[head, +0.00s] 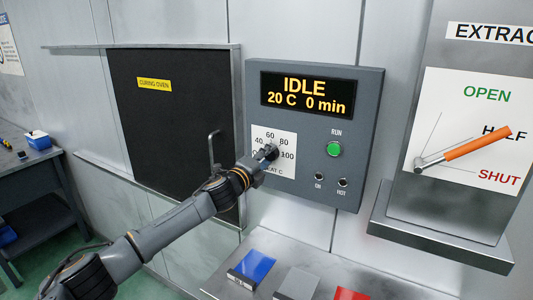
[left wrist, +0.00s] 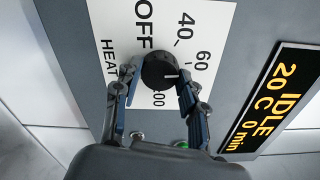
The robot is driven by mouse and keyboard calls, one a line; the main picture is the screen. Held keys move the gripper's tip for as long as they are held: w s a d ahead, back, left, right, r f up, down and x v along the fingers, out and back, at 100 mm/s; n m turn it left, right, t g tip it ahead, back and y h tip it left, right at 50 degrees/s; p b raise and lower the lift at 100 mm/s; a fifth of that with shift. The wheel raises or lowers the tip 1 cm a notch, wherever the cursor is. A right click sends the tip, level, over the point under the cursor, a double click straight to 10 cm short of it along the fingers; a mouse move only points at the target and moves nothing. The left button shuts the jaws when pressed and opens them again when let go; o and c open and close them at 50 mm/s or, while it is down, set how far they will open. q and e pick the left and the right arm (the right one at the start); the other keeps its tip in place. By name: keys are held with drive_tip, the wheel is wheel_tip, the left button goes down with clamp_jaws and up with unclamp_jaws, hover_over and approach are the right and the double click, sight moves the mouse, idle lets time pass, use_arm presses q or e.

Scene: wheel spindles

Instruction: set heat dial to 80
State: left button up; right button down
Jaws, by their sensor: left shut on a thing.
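The heat dial is a black round knob (left wrist: 158,66) on a white scale card (head: 285,171) on the grey control box. My left gripper (head: 268,154) is shut on the knob, with one finger on each side in the left wrist view (left wrist: 157,88). A short white mark on the knob points to the right in that view, roughly between 60 and the part of the scale hidden by a finger. The 80 is hidden there but shows in the head view. The display (head: 307,95) reads IDLE, 20 C, 0 min. My right gripper is not in view.
A green RUN button (head: 334,149) and two small lamps sit right of the dial. The dark curing oven door (head: 170,120) is at left. An orange-handled extract lever (head: 478,143) is at right. Blue, grey and red blocks rest on the surface below.

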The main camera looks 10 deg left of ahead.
use_arm(q)
drive_tip(key=shift+m+p, duration=1.45)
drive_tip(key=shift+m, duration=2.85)
drive_tip(key=o, duration=1.2)
drive_tip(key=shift+c, duration=0.2)
drive_tip(key=v, duration=1.2)
drive_tip(key=shift+f, duration=0.1)
